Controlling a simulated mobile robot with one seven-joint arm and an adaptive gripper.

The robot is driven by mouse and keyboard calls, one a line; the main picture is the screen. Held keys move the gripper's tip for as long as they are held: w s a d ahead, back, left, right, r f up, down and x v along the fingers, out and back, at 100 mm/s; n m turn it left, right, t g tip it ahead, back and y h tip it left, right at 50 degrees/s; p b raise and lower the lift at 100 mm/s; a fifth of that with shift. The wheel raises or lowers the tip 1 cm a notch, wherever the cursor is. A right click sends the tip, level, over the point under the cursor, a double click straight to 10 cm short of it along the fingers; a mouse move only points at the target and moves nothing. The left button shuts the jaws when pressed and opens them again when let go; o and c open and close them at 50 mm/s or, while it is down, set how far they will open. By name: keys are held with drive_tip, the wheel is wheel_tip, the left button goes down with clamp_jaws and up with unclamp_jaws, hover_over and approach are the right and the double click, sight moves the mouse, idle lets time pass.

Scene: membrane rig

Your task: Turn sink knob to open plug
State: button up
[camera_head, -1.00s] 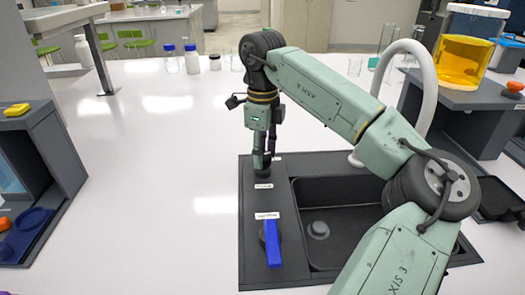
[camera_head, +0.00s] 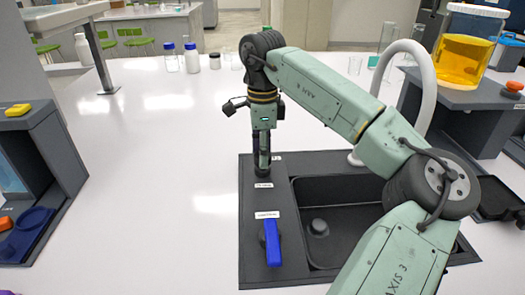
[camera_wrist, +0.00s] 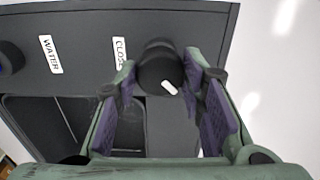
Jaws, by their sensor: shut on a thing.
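The sink knob (camera_wrist: 160,64) is round and black with a white mark, and it sits between my fingers in the wrist view. My gripper (camera_wrist: 161,80) is shut on it, with one purple-padded finger at each side. In the head view my gripper (camera_head: 262,165) points straight down at the back left of the dark sink panel, and it mostly hides the knob. The white mark points toward the lower right in the wrist view. A label reading "CLOSE", partly covered, is left of the knob (camera_wrist: 120,51). A round dark plug (camera_head: 319,227) sits in the basin.
A blue lever (camera_head: 272,243) stands on the panel in front of the knob, by a "WATER" label (camera_wrist: 50,54). A white curved faucet (camera_head: 425,75) rises behind the basin (camera_head: 345,195). The white bench (camera_head: 170,160) to the left is clear.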

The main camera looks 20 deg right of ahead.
drive_tip(key=o, duration=1.2)
drive_tip(key=shift+c, duration=0.2)
wheel_tip(320, 180, up, 12)
